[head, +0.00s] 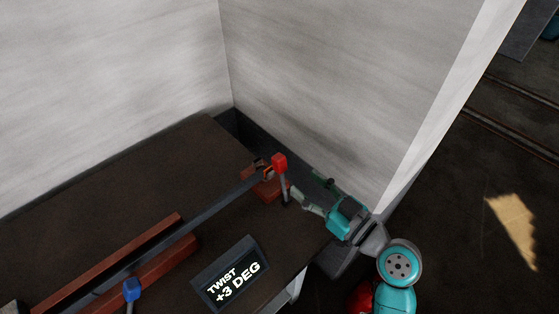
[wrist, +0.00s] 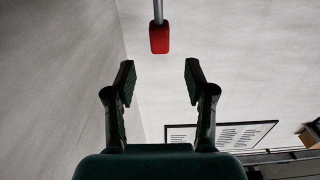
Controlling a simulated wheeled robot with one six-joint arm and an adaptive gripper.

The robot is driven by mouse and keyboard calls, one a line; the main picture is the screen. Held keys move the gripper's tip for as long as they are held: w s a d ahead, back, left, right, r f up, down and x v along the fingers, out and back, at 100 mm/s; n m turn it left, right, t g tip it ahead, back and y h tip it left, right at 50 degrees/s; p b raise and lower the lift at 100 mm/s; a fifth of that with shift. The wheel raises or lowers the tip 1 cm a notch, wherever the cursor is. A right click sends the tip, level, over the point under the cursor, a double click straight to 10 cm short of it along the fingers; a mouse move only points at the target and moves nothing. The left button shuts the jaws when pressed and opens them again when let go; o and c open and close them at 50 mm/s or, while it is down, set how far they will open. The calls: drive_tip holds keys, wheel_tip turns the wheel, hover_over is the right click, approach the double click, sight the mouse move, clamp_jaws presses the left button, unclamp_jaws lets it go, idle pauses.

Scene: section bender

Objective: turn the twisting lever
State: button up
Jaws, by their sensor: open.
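The twisting lever is a grey rod (head: 284,186) with a red block-shaped knob (head: 279,163) on top, at the far right end of the bench in the head view. In the wrist view the red knob (wrist: 159,39) hangs from its rod at the top centre. My gripper (head: 308,190) is just to the right of the lever. In the wrist view my gripper (wrist: 159,80) has its two fingers spread apart, with nothing between them. The knob lines up with the gap, just beyond the fingertips. No contact shows.
A long dark bar (head: 215,207) runs across the bench (head: 150,170) past red-brown supports (head: 160,247). A blue knob (head: 131,289) stands at the lower left. A display (head: 232,277) reads "TWIST +3 DEG". Pale walls (head: 310,90) rise close behind the bench.

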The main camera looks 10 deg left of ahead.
sight(284, 166)
drive_tip(key=x, duration=0.9)
drive_tip(key=shift+w+a, duration=0.25)
clamp_jaws()
